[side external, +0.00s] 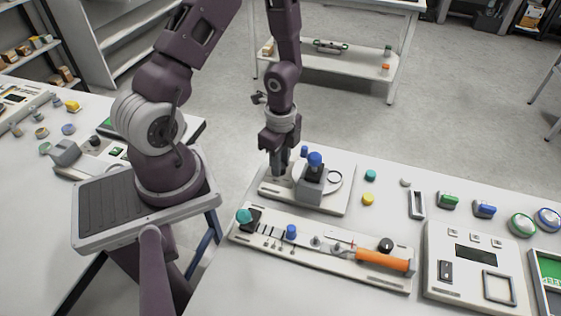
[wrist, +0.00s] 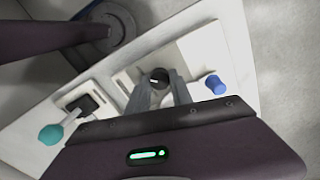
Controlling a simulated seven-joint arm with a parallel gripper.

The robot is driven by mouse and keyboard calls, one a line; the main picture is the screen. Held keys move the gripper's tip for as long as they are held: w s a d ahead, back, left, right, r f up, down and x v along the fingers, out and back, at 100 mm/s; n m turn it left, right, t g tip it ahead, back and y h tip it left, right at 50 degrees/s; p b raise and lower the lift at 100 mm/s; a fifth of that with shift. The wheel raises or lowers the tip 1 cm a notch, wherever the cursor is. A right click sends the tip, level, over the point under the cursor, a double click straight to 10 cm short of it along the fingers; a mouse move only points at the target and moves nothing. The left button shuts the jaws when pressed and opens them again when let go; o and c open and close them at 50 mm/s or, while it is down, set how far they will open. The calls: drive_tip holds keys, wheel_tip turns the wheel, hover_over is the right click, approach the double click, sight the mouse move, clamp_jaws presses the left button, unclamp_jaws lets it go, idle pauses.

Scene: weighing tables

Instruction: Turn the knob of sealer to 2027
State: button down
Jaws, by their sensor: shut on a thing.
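The sealer seems to be the pale device with a grey block (side external: 311,187) and a blue-topped lever on a white base plate (side external: 333,207) in the side view; no label is readable. My gripper (side external: 278,172) points down at the left part of this plate. In the wrist view, my gripper (wrist: 163,86) has its two fingers on either side of a small dark round knob (wrist: 160,76) with a white mark and is shut on it. In the side view the fingers hide this knob. The knob's setting cannot be read.
A long panel with a teal knob (side external: 244,215), a blue knob (side external: 291,231) and an orange handle (side external: 382,260) lies in front. Teal (side external: 371,175) and yellow (side external: 368,199) caps stand to the right. A white control box (side external: 476,270) stands farther right.

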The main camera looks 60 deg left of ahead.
drive_tip(key=shift+m, duration=0.5)
drive_tip(key=c, duration=1.1)
unclamp_jaws()
drive_tip(key=shift+c, duration=0.2)
wheel_tip(320, 180, up, 7)
drive_tip(key=shift+r, duration=0.1)
